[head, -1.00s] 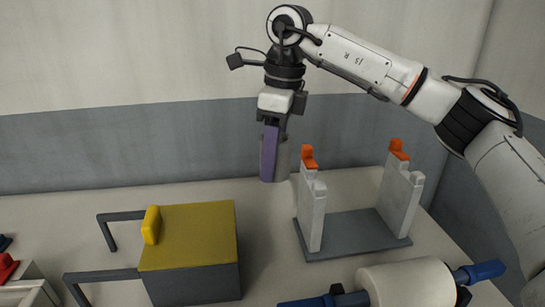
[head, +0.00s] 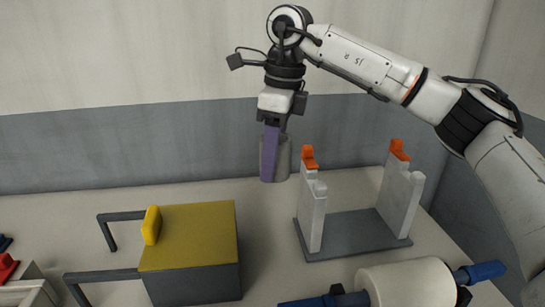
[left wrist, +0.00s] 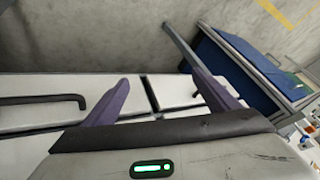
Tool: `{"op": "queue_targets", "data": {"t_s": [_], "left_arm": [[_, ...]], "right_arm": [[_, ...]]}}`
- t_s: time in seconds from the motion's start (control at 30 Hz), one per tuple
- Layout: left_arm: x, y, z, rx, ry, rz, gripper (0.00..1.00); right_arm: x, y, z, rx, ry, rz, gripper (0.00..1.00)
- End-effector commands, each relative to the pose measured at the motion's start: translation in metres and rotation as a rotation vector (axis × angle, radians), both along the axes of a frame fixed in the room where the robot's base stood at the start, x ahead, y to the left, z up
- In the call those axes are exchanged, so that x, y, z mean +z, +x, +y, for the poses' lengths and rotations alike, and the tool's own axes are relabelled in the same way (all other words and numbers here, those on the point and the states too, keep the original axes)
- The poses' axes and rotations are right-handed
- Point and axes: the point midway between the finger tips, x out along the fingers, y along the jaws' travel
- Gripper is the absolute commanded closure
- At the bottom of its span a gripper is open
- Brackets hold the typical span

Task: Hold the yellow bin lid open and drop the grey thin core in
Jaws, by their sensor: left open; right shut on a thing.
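The yellow bin lid (head: 190,238) lies shut on a dark grey box-shaped bin (head: 195,284), with a raised yellow tab (head: 151,225) at its left edge. My right gripper (head: 271,178) points down behind and right of the bin, shut on the grey thin core (head: 283,160). The core is an upright grey cylinder, partly hidden by a purple finger. I cannot tell how far its lower end is above the bench. My left gripper (left wrist: 165,92) is out of the head view; in the left wrist view its purple fingers are apart with nothing between them.
A grey stand (head: 355,235) with two orange-topped uprights is right of the core. A white roll (head: 406,284) with blue ends lies in front of it. Dark bars (head: 100,275) extend left of the bin. A red object (head: 7,267) sits far left.

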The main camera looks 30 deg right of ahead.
Motion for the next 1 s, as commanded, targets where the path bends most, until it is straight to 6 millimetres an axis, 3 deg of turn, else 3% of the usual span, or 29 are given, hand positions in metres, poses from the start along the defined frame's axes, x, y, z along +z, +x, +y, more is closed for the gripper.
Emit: {"op": "queue_targets", "data": {"t_s": [0.1,0.3,0.5,0.8,1.0], "left_arm": [[0.043,0.031,0.035,0.046,0.049,-0.07,0.19],[0.119,0.069,0.089,0.131,0.119,-0.189,0.19],[0.204,0.103,0.127,0.206,0.177,-0.333,0.19],[0.342,0.157,0.124,0.244,0.243,-0.635,0.19],[0.44,0.174,0.115,0.265,0.281,-0.848,0.19]], "right_arm": [[0.0,0.0,0.0,0.0,0.0,0.0,0.76],[0.0,0.0,0.0,0.0,0.0,0.0,0.76],[0.0,0.0,0.0,0.0,0.0,0.0,0.76],[0.0,0.0,0.0,0.0,0.0,0.0,0.76],[0.0,0.0,0.0,0.0,0.0,0.0,0.76]]}}
